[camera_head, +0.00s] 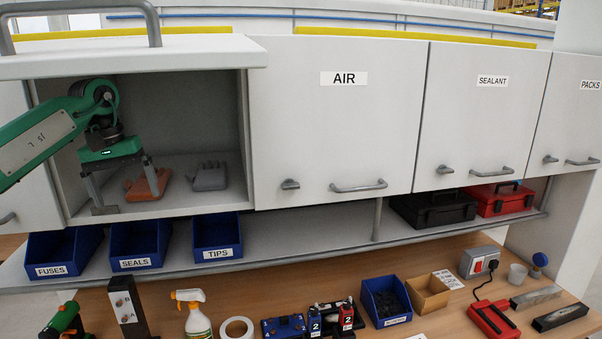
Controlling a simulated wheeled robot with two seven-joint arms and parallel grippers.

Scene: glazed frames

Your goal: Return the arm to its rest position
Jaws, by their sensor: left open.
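My left arm (45,137) comes in from the left and reaches into an open wall cabinet (160,205). My left gripper (129,199) points down inside it, with its two fingers spread apart. An orange glove-like item (147,185) lies on the cabinet floor beside and partly behind the right-hand finger. I cannot tell whether the finger touches it. A grey glove-like item (209,178) lies to its right, apart from the gripper. My right gripper is not in view.
The raised cabinet door (180,61) is above the arm. Closed AIR (335,130) and SEALANT (480,120) doors are to the right. Blue bins (140,262) stand on the shelf below. The bench (270,305) holds a spray bottle (197,318), tape (236,328) and several other items.

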